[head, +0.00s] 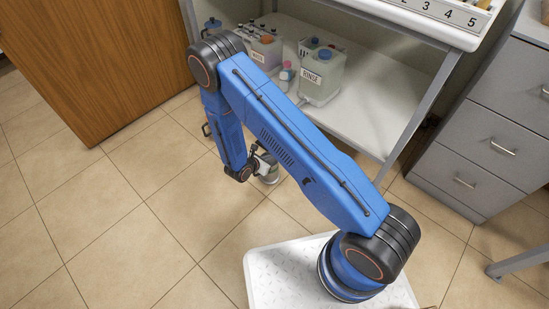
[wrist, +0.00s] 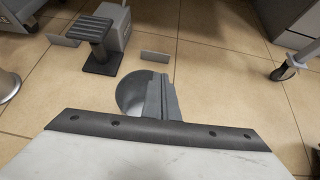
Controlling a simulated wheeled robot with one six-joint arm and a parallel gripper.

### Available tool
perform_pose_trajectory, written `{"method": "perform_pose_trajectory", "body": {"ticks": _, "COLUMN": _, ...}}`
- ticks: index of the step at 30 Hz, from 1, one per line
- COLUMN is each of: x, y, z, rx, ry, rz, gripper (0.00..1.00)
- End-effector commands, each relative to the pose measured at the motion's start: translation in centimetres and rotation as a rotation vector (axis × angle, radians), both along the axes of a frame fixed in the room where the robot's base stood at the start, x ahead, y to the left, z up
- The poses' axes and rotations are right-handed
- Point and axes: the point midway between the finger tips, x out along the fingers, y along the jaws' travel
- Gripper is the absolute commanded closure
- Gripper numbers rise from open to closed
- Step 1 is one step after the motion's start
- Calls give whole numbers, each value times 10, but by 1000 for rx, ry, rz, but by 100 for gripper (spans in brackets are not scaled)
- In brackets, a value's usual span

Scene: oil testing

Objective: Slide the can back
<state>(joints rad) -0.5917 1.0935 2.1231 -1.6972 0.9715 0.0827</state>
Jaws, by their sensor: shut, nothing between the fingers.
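A pale translucent can labelled RINSE (head: 322,76) with blue caps stands upright on the white lower shelf (head: 362,119). Another can, labelled WASTE (head: 264,50), stands behind it to the left. Which of them the task means, I cannot tell. My gripper (head: 267,168) is low in front of the shelf, over the floor, apart from both cans. It is shut and holds nothing. A small round greyish thing shows just below it, too small to name. Neither labelled can is recognisable in the wrist view.
A small pink-and-white bottle (head: 286,73) stands left of the RINSE can. A blue container (head: 212,26) stands further left. A wooden panel (head: 104,55) is at left, a grey drawer cabinet (head: 490,125) at right. The tiled floor at left is clear. A caster (wrist: 284,70) shows in the wrist view.

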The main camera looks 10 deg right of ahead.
Motion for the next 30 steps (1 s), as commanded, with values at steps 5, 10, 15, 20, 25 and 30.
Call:
{"method": "perform_pose_trajectory", "body": {"ticks": 5, "x": -19, "y": 26, "z": 0, "rx": 0, "ry": -1, "rz": 4, "gripper": 100}}
{"method": "perform_pose_trajectory", "body": {"ticks": 10, "x": -37, "y": 49, "z": 1, "rx": -1, "ry": -2, "rz": 4, "gripper": 100}}
{"method": "perform_pose_trajectory", "body": {"ticks": 15, "x": -53, "y": 68, "z": 1, "rx": 0, "ry": -3, "rz": 2, "gripper": 100}}
{"method": "perform_pose_trajectory", "body": {"ticks": 20, "x": -62, "y": 81, "z": 1, "rx": 0, "ry": -3, "rz": 1, "gripper": 100}}
{"method": "perform_pose_trajectory", "body": {"ticks": 25, "x": -67, "y": 86, "z": 1, "rx": 0, "ry": -3, "rz": 0, "gripper": 100}}
{"method": "perform_pose_trajectory", "body": {"ticks": 30, "x": -67, "y": 86, "z": 1, "rx": 0, "ry": -3, "rz": 0, "gripper": 100}}
